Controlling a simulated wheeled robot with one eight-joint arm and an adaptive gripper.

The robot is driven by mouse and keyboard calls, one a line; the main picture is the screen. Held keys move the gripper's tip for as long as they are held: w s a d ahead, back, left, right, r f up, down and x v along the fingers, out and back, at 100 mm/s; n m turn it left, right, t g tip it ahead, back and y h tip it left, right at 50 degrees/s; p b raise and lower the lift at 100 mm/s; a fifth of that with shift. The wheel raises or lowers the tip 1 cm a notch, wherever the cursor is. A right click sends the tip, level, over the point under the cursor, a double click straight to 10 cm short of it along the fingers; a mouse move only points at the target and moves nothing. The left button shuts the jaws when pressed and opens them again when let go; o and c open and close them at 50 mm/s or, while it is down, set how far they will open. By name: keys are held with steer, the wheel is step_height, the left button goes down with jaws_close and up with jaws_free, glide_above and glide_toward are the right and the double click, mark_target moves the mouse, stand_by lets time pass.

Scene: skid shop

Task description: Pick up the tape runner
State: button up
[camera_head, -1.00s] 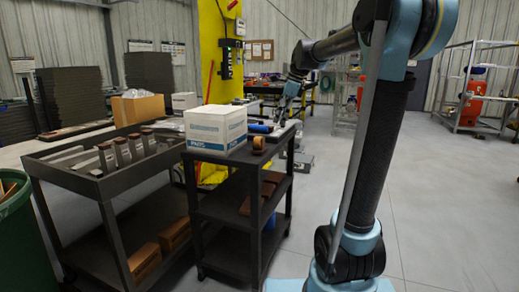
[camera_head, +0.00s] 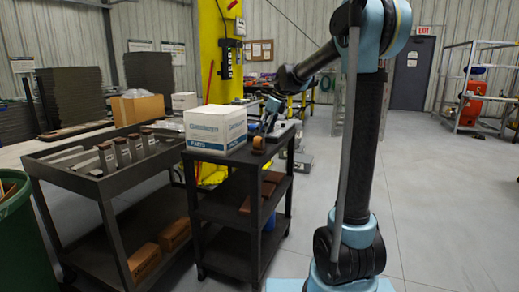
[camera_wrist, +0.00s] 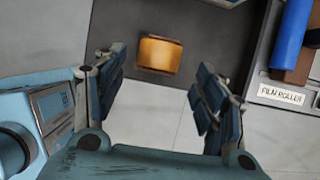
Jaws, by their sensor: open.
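A short orange-brown tape roll, which looks like the tape runner, (camera_wrist: 160,54) lies on the dark cart top in the wrist view. It also shows in the head view (camera_head: 258,145) near the cart's front right edge, right of the white box. My gripper (camera_wrist: 162,64) is open and empty. Its two fingers stand left and right of the tape in the picture, not touching it. In the head view my gripper (camera_head: 267,124) is above and just behind the tape, small and partly hard to make out.
The white box (camera_head: 216,130) stands on the dark cart (camera_head: 232,157), left of the tape. A blue roller (camera_wrist: 291,37) lies beside a "FILM ROLLER" label (camera_wrist: 281,94). A second cart (camera_head: 98,183) with several upright dark-capped items stands left. Open floor lies right.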

mark_target(259, 141)
steer(key=shift+x, duration=3.6)
steer(key=shift+c, duration=0.6)
steer(key=c, duration=1.2)
